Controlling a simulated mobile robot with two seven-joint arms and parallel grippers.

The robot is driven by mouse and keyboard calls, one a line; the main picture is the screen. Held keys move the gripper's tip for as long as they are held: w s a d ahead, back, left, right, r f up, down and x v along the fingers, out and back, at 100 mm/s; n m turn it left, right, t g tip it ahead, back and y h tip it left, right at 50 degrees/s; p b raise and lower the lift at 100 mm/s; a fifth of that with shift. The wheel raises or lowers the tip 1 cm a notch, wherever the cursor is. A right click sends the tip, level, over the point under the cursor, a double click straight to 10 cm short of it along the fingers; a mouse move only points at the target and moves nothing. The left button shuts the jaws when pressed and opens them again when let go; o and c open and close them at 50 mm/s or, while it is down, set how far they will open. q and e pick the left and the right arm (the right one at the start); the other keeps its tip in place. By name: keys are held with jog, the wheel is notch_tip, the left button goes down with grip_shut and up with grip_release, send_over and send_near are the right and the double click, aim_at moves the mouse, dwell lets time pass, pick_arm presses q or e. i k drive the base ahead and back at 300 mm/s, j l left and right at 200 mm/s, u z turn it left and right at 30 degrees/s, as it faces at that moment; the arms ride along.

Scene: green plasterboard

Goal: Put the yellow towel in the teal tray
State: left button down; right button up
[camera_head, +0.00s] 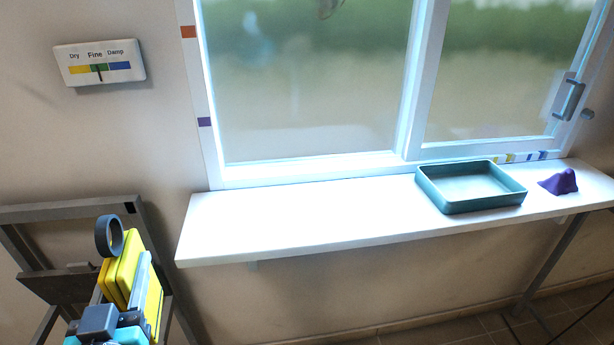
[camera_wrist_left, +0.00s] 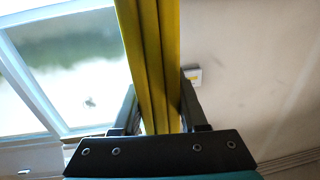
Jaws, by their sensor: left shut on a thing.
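The folded yellow towel (camera_head: 122,268) is in my left gripper (camera_head: 128,280) at the lower left of the head view. In the left wrist view the towel (camera_wrist_left: 152,60) stands between the two dark fingers (camera_wrist_left: 157,105) as several yellow layers, and the gripper is shut on it. The teal tray (camera_head: 484,203) sits on the right part of the white sill, well to the right of the gripper. The tray looks empty inside. My right gripper is not in view.
The white sill (camera_head: 310,217) is bare left of the tray. A purple cloth-like lump (camera_head: 560,182) lies right of the tray. A window stands behind the sill. A dark ring (camera_head: 108,236) and a grey frame (camera_head: 62,211) are near the towel. A Dry-Fine-Damp gauge (camera_head: 100,62) hangs on the wall.

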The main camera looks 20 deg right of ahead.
aim_at(467, 189)
jog(key=z, duration=1)
jog(key=i+l+z, duration=0.2)
jog(key=l+z, duration=0.25)
jog(key=i+l+z, duration=0.2)
jog(key=z, duration=0.2)
